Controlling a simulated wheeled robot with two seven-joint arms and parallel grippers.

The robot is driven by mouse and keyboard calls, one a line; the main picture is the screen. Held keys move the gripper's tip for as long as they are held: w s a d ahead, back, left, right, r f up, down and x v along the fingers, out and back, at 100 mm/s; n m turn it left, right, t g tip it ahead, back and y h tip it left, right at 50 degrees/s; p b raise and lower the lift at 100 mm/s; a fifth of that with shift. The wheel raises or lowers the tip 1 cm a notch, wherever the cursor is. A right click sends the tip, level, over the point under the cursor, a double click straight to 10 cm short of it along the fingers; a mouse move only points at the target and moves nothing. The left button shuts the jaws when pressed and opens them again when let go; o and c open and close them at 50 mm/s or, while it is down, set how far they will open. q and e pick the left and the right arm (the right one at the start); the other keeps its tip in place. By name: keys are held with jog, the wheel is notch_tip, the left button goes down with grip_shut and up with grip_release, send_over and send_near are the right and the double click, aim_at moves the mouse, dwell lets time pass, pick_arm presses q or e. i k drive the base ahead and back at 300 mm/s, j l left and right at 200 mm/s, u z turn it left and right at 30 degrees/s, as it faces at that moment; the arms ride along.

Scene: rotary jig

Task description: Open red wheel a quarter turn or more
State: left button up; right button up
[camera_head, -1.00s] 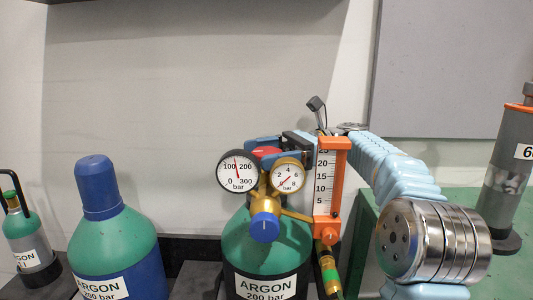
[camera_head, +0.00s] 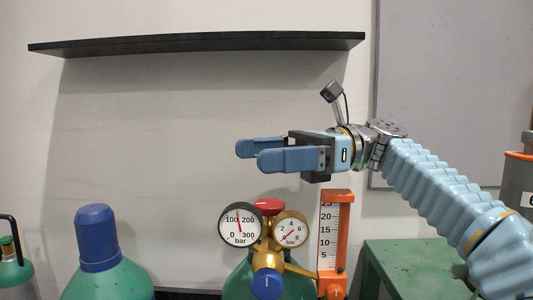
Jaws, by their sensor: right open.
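The red wheel (camera_head: 269,206) sits on top of the brass regulator (camera_head: 265,254), behind and between two round gauges. Only its upper part shows above the gauges. The regulator is on the green argon cylinder (camera_head: 238,283), and a blue knob (camera_head: 267,282) is on its front. My right gripper (camera_head: 248,152) is open and empty. Its blue fingers point left, above the red wheel and apart from it in the picture. My left gripper is out of view.
An orange flowmeter (camera_head: 337,238) stands right of the gauges. A blue-capped cylinder (camera_head: 97,240) stands at left, with a smaller one (camera_head: 12,265) beyond it. A dark shelf (camera_head: 200,43) crosses the wall above. A green table (camera_head: 405,262) is at right.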

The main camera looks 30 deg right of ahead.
aim_at(269, 207)
jog(key=k, duration=1.45)
